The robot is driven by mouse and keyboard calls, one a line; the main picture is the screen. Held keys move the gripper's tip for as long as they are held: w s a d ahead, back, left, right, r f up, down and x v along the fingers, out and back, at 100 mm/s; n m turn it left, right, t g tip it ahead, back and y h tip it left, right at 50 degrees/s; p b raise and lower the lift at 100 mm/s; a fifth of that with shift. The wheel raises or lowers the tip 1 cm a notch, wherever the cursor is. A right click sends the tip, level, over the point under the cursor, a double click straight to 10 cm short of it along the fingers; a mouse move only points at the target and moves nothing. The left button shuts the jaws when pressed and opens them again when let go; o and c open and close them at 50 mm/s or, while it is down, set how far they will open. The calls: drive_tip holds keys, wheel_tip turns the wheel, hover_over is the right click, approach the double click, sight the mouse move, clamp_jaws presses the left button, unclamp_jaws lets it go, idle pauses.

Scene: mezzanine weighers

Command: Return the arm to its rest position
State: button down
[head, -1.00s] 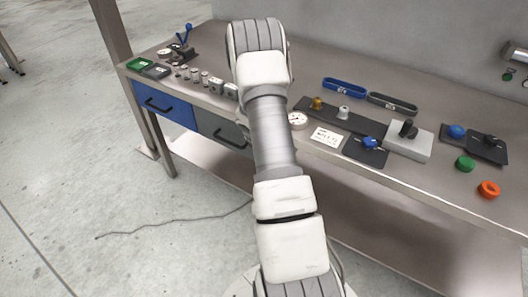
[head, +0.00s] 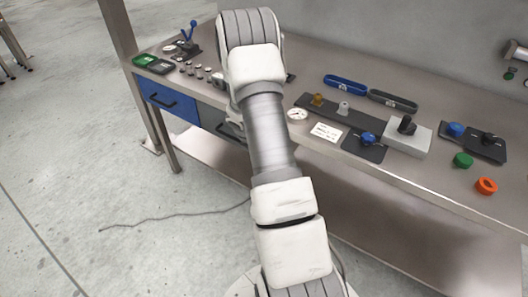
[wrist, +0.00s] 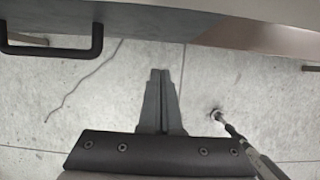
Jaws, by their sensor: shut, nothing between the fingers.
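My arm reaches up the middle of the head view, in front of the workbench (head: 390,178). My gripper (wrist: 160,75) shows in the wrist view with its two grey fingers together and nothing between them. It points toward the bare concrete floor, with the bench front along the top of the picture. In the head view my gripper is hidden behind my own arm, and a small pale part of my wrist shows by the grey drawer.
The bench front has a blue drawer (head: 167,103) and a grey drawer (head: 222,124); a black handle (wrist: 52,50) crosses the wrist view's upper left.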

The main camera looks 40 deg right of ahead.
drive_tip(key=w+p+v, duration=0.1)
drive_tip(key=v, duration=0.6)
drive_tip(key=shift+s+r, duration=0.4)
drive_tip(key=shift+s, duration=0.05)
drive_tip(key=s+a+r+m+t+p, duration=0.1)
drive_tip(key=s+a+r+m, duration=0.2)
drive_tip(key=r, duration=0.5)
drive_tip(key=s+a+r+m, duration=0.1)
drive_tip(key=a+r+m, duration=0.35)
drive_tip(key=r, duration=0.25)
drive_tip(key=s+a+r+m+t+p, duration=0.1)
drive_tip(key=s+a+r+m, duration=0.2)
drive_tip(key=r, duration=0.5)
drive_tip(key=s+a+r+m+t+y, duration=0.1)
drive_tip(key=s+a+r+m+y, duration=0.1)
drive_tip(key=s+a+r+m, duration=0.2)
drive_tip(key=s+a+r+m+t+y+p, duration=0.1)
drive_tip(key=s+a+r+m, duration=0.4)
drive_tip(key=s+a, duration=0.6)
drive_tip(key=shift+s+a+m+y, duration=0.4)
drive_tip(key=shift+m+y, duration=0.2)
drive_tip(key=shift+m, duration=0.45)
drive_tip(key=shift+r, duration=0.1)
